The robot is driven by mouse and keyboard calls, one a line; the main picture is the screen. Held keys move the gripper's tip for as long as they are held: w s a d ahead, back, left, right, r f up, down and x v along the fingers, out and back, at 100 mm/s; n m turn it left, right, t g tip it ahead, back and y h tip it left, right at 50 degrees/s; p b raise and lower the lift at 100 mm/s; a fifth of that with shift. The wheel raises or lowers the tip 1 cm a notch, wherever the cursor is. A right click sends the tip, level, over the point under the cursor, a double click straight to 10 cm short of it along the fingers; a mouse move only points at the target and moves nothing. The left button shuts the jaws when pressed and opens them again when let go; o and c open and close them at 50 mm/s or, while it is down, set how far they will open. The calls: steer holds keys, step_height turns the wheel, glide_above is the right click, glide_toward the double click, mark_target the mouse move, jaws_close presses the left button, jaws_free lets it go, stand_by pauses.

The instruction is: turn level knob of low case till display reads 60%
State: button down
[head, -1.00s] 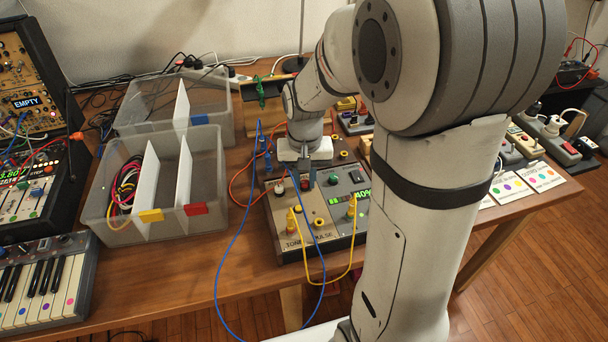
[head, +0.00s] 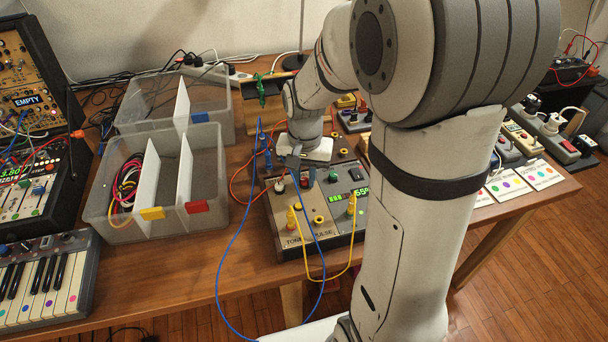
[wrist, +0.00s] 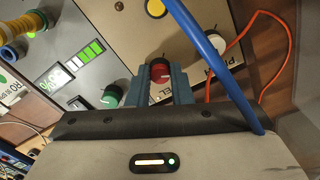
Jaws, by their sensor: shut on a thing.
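The low case (head: 290,233) sits on the table in the middle of the head view, with a beige left panel and a darker right one. My gripper (head: 305,176) reaches down over it. In the wrist view, my gripper's fingers (wrist: 160,84) are shut on the red level knob (wrist: 159,69), one on each side; its label is partly hidden. The display (head: 361,191) seems to read 55%, with green bars beside it. The display (wrist: 62,84) is tilted and hard to read in the wrist view.
A blue cable (wrist: 205,50) crosses close by the fingers. A green knob (wrist: 112,96) is left of them. A yellow cable (head: 333,279) loops over the case front. Clear bins (head: 105,205) stand to the left.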

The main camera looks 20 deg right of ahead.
mark_target(305, 180)
steer(key=c, duration=1.3)
jaws_free()
step_height(305, 180, up, 8)
steer(key=shift+f+p, duration=0.1)
steer(key=shift+p, duration=0.65)
steer(key=shift+s+r, duration=0.1)
steer(key=shift+r, duration=0.15)
steer(key=s+r+n+t+p, duration=0.2)
steer(key=s+r+n+p, duration=0.3)
steer(key=s+r+p, duration=0.5)
steer(key=s+r, duration=0.1)
steer(key=s, duration=0.2)
steer(key=shift+s+r+t, duration=0.3)
steer(key=shift+s+r, duration=0.05)
steer(key=shift+r, duration=0.05)
